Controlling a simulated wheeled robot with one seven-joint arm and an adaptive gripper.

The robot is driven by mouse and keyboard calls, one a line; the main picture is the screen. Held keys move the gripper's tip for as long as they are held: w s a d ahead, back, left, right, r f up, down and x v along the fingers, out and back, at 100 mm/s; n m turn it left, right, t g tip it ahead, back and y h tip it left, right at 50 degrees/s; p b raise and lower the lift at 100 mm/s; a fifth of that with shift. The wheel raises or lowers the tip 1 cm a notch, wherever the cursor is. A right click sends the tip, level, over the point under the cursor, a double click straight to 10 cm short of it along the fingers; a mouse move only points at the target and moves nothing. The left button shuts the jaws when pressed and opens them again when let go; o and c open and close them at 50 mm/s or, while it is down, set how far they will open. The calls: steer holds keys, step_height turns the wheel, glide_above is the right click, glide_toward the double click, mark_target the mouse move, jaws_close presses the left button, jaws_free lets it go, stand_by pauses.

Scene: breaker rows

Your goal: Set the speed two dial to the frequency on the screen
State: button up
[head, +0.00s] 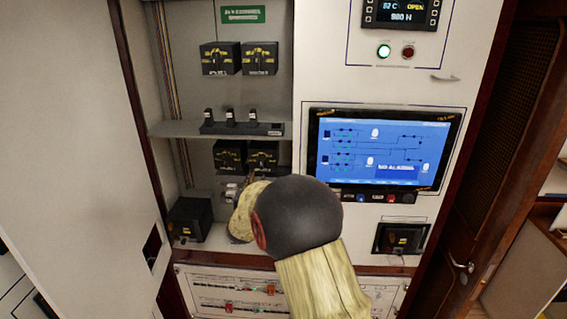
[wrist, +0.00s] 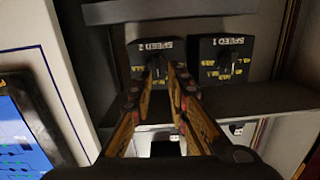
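The speed two dial (wrist: 137,58) is a dark box with yellow marks, labelled SPEED 2 and upside down in the wrist view. In the head view it is the lower right dial box (head: 263,147), partly covered by my arm. My gripper (wrist: 161,68) points at it, with a narrow gap between its fingertips, which sit on either side of the dial's knob. I cannot tell whether they touch the knob. The fingers hide much of the dial's scale.
The SPEED 1 dial (wrist: 222,60) is beside it. A shelf with several black switches (head: 232,128) runs above the lower dials, and two more dials (head: 225,58) are higher up. A dark box (head: 189,219) stands at lower left. The open cabinet door (head: 75,130) borders the left.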

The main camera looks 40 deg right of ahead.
mark_target(261, 163)
steer(key=shift+h, duration=0.3)
steer(key=x, duration=0.2)
steer(key=r+p+x, duration=0.1)
steer(key=x, duration=0.4)
steer(key=shift+w+d+r, duration=0.15)
steer(key=shift+d+r, duration=0.15)
steer(key=shift+d, duration=0.05)
steer(key=shift+c, duration=0.4)
jaws_close()
